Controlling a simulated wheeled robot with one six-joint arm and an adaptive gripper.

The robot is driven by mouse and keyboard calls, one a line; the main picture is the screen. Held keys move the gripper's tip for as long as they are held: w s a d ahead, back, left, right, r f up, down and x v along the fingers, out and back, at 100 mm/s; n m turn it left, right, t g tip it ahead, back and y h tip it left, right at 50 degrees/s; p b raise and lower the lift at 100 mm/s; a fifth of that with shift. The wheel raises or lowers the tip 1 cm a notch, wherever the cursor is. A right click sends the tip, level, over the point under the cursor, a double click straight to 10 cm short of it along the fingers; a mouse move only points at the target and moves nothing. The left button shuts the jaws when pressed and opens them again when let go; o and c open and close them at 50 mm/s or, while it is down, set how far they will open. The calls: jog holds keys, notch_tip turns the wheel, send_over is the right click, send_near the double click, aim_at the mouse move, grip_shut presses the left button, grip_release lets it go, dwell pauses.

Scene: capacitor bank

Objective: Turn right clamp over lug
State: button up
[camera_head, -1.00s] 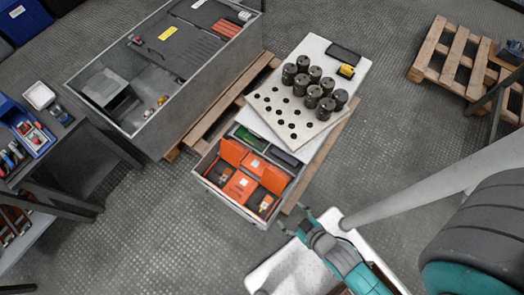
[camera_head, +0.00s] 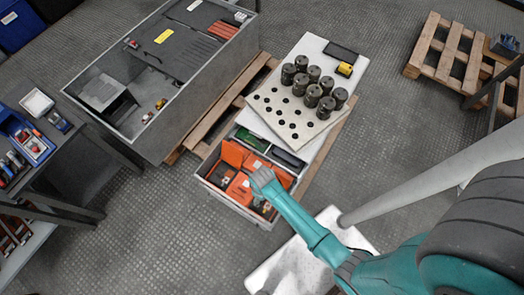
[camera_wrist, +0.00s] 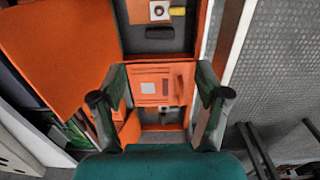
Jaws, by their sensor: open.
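A grey box (camera_head: 228,207) holding orange dividers and flaps (camera_head: 235,153) stands at the middle of the camera_head view. My gripper (camera_head: 263,178) is above it and hides part of the inside. In the wrist view my gripper (camera_wrist: 160,97) is open, its two fingers apart on either side of an orange plate (camera_wrist: 178,76) with a pale square label. Nothing is held. A compartment beyond the plate shows a small metal part (camera_wrist: 158,11) with a yellow piece (camera_wrist: 177,11) beside it. I cannot tell which part is the right clamp or the lug.
A white board (camera_head: 318,47) with several dark cylinders (camera_head: 312,95) lies behind the box. A large grey cabinet (camera_head: 200,97) stands to the left on a wooden pallet. Another pallet (camera_head: 433,45) is at upper right. A tall orange flap (camera_wrist: 55,50) rises left of my gripper.

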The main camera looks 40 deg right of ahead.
notch_tip(320, 180, down, 11)
jog(key=shift+r, duration=0.15)
dwell(0.4)
jog(key=c, duration=1.2)
